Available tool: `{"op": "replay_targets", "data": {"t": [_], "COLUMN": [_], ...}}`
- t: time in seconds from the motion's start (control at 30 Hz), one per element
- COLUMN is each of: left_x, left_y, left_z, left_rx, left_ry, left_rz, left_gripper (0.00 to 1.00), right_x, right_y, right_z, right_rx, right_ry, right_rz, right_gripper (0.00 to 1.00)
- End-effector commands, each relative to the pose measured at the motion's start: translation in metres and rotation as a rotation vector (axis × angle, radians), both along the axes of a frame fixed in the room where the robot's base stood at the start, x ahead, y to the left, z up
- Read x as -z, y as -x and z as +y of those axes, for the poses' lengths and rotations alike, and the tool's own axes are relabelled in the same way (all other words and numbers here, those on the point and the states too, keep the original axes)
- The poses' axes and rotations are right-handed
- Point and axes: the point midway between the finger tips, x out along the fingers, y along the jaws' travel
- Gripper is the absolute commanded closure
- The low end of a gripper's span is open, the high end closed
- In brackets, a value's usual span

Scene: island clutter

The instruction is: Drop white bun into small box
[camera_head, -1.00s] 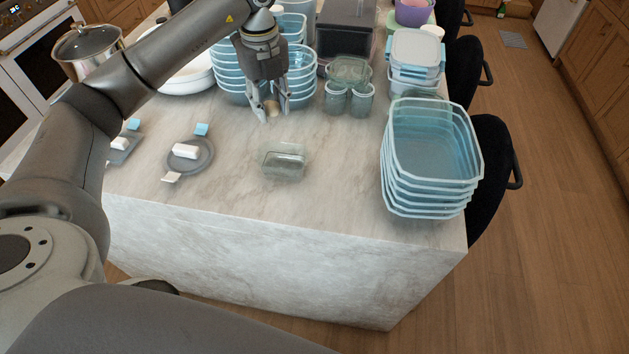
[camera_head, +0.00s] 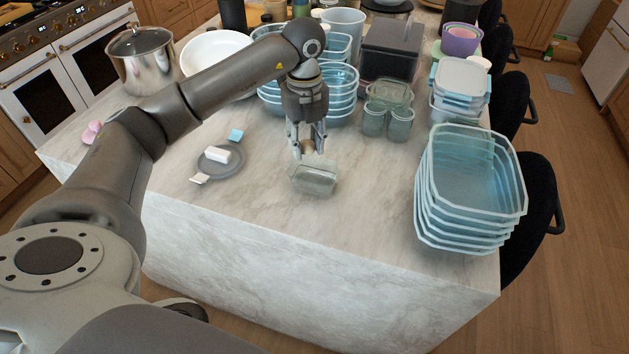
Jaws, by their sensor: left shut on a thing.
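The small box (camera_head: 314,181) is a clear, greenish container on the marble island, near its front edge. My left gripper (camera_head: 308,151) points down just above and behind the far rim of the box. It is shut on the white bun (camera_head: 308,146), which looks tan here and is partly hidden by the fingers. The bun looks to be above the box's back side; its exact height over the rim is hard to tell. My right gripper is not in view.
Stacked blue containers (camera_head: 467,200) stand at the right edge of the island. Glass jars (camera_head: 386,124) and stacked blue bowls (camera_head: 342,90) stand behind the gripper. A grey plate (camera_head: 222,162) with a white block lies to the left. Marble in front of the box is clear.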

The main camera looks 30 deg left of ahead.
Motion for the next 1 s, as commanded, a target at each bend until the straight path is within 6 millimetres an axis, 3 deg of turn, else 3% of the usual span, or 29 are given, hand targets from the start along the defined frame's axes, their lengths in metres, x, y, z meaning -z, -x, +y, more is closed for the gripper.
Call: {"op": "replay_targets", "data": {"t": [0.13,0.17,0.33,0.57,0.73,0.87,1.0], "left_x": [-0.001,-0.001,-0.001,-0.001,-0.006,-0.025,-0.058], "left_y": [0.0,0.0,0.0,0.0,-0.001,-0.001,-0.002], "left_z": [0.0,0.0,0.0,0.0,0.0,0.0,-0.001], "left_rx": [0.0,0.0,0.0,0.0,0.0,-0.001,0.0], "left_ry": [0.0,0.0,0.0,0.0,0.0,0.002,0.002], "left_rz": [0.0,0.0,0.0,0.0,-0.002,-0.005,-0.006], "left_gripper": [0.83,0.63,0.41,0.41,0.41,0.41,0.41], "right_x": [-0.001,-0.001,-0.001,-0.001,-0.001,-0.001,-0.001], "right_y": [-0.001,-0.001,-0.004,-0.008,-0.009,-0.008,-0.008], "right_z": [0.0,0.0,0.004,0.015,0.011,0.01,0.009], "right_rx": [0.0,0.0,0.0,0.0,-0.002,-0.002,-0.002], "right_ry": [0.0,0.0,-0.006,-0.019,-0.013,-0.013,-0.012], "right_rz": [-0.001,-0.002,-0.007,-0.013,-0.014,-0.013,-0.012], "right_gripper": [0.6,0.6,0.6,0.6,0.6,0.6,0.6]}}
